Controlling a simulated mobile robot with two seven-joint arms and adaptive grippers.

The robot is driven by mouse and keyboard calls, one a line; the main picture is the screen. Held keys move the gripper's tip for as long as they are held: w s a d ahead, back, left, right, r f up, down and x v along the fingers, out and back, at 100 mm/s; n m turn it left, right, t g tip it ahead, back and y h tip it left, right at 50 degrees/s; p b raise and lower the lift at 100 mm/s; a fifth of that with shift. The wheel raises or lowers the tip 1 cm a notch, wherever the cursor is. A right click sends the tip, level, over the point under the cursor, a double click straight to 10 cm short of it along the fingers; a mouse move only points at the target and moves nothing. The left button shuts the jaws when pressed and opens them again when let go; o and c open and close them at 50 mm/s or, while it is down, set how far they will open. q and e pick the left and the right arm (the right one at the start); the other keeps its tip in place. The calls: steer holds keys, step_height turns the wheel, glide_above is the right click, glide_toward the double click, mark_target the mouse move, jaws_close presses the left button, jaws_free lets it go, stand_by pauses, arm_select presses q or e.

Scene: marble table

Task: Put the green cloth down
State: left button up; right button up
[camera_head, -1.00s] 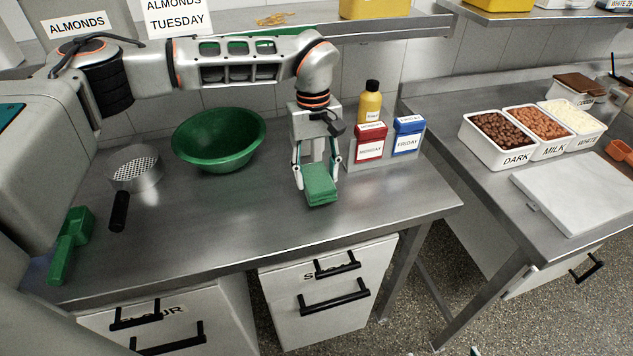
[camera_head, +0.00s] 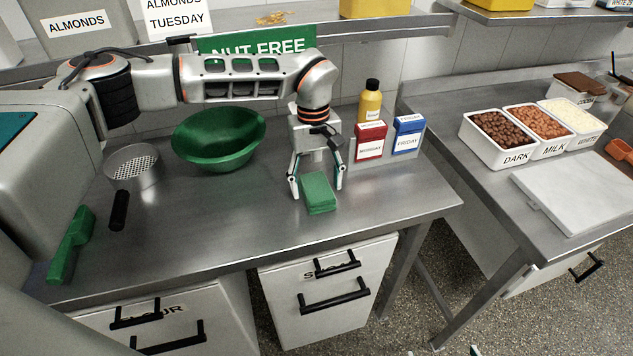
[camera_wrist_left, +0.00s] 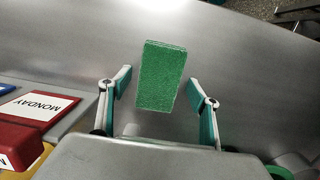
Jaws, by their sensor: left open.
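The green cloth (camera_head: 318,194), a folded block, lies on the metal counter (camera_head: 380,205) near its front edge. My left gripper (camera_head: 317,190) is open above and just behind it, its fingers spread to either side. In the left wrist view the cloth (camera_wrist_left: 162,76) sits between and beyond the two open fingertips (camera_wrist_left: 163,88), with a gap on both sides.
A red Monday box (camera_head: 370,141), a blue Friday box (camera_head: 407,135) and a yellow bottle (camera_head: 370,101) stand behind right. The counter's front middle is clear.

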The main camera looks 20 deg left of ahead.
mark_target(315, 182)
arm_select(q)
step_height(315, 182, up, 12)
steer(key=w, duration=0.1)
steer(key=shift+a, duration=0.4)
steer(key=shift+w, duration=0.1)
